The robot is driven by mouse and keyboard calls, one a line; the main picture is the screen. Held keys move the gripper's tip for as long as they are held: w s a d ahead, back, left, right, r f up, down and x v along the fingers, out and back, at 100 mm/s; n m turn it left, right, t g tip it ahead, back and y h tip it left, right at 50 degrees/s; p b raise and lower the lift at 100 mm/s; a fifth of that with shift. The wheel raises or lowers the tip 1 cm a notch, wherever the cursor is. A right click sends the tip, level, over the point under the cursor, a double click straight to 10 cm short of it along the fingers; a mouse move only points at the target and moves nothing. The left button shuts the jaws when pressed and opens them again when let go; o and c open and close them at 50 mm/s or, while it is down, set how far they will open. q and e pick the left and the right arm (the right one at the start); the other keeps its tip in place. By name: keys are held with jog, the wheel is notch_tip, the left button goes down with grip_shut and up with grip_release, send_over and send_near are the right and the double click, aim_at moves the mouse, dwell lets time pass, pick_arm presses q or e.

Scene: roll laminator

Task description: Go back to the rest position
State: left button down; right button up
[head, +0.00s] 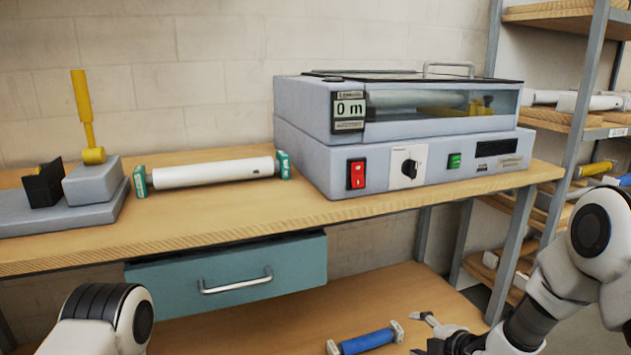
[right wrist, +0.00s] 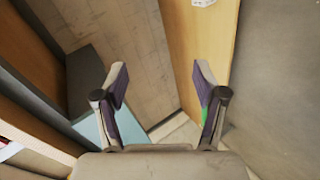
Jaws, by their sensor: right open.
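My right gripper (head: 428,332) is low at the right of the head view, below the tabletop's front edge. It is open and empty; the right wrist view shows its two fingers (right wrist: 160,82) spread apart with nothing between them. My left arm shows only as a rounded link at the lower left of the head view, and its gripper is out of frame. The laminator (head: 430,165) stands on the workbench (head: 230,222), its display reading 0 m. A white roll with green end caps (head: 212,172) lies to its left.
A teal drawer (head: 230,272) under the bench looks shut. A blue roll (head: 367,341) lies on the lower shelf (head: 385,283), left of my right gripper. A grey block device with a yellow lever (head: 83,105) stands at left. A storage rack (head: 575,118) with rolls stands at right.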

jog(key=s+a+f+m+g+h, duration=0.1)
jog(key=s+f+m+g, duration=0.2)
jog(key=s+f, duration=0.9)
jog(key=s+f+m+g+h, duration=0.1)
jog(key=s+f+m+g, duration=0.2)
jog(key=s, duration=0.4)
jog(key=s+d+f+m+g+h, duration=0.1)
jog(key=s+f+m, duration=0.25)
jog(key=s, duration=0.45)
jog(key=s+f+m+g+h, duration=0.1)
jog(key=s+f+m+g, duration=0.25)
jog(key=s, duration=0.35)
jog(key=s+d+m, duration=0.2)
jog(key=s+m, duration=0.3)
jog(key=m, duration=0.3)
notch_tip(320, 180, up, 24)
jog(key=p, duration=2.3)
jog(key=shift+f+h, duration=0.25)
jog(key=shift+h, duration=0.15)
